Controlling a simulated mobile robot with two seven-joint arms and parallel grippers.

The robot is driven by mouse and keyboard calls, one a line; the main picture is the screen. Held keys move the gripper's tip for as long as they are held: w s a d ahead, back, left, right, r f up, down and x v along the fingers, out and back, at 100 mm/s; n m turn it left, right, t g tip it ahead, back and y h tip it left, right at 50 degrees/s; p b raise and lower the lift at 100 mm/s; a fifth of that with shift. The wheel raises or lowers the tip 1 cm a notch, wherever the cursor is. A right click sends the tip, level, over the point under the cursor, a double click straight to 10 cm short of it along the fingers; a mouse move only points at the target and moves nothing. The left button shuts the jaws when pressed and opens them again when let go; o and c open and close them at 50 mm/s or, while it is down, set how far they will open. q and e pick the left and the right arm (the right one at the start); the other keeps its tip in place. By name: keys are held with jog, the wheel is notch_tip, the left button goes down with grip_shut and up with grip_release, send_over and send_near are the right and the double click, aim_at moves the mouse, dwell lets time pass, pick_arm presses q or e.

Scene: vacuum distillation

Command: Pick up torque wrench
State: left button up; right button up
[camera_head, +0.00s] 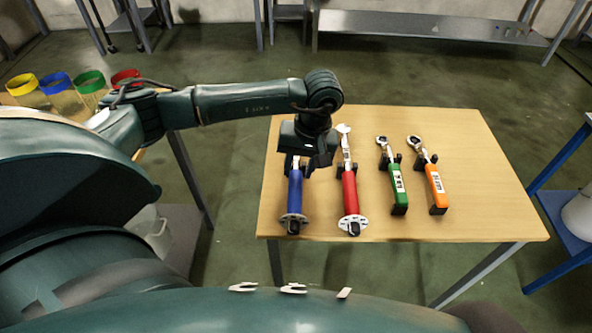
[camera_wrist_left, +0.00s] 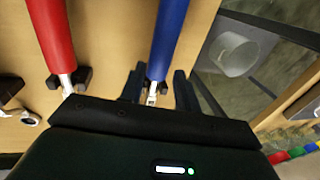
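Several wrenches lie side by side on the wooden table in the head view, on black holders: a blue one (camera_head: 295,196), a red one (camera_head: 350,193), a green one (camera_head: 394,185) and an orange one (camera_head: 436,186). The blue and red ones have pale discs at their near ends. My left gripper (camera_head: 303,165) is over the far end of the blue wrench and hides its head. In the left wrist view, the fingers stand apart on either side of the blue wrench's (camera_wrist_left: 170,35) metal shaft; contact cannot be told. The red wrench (camera_wrist_left: 50,35) lies beside it. My right gripper is not in view.
The wooden table (camera_head: 480,150) has bare room at the right. Yellow, blue, green and red ringed containers (camera_head: 58,84) stand at the left. A blue-framed cart (camera_head: 565,205) stands at the right. A white bucket (camera_wrist_left: 235,55) is below the table edge.

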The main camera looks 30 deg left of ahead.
aim_at(297, 176)
pick_arm(q)
jog(key=f, duration=0.4)
jog(key=shift+s+a+f+p, duration=0.3)
jog(key=shift+f, duration=0.1)
jog(key=shift+c, duration=0.5)
grip_shut()
jog(key=shift+r, duration=0.15)
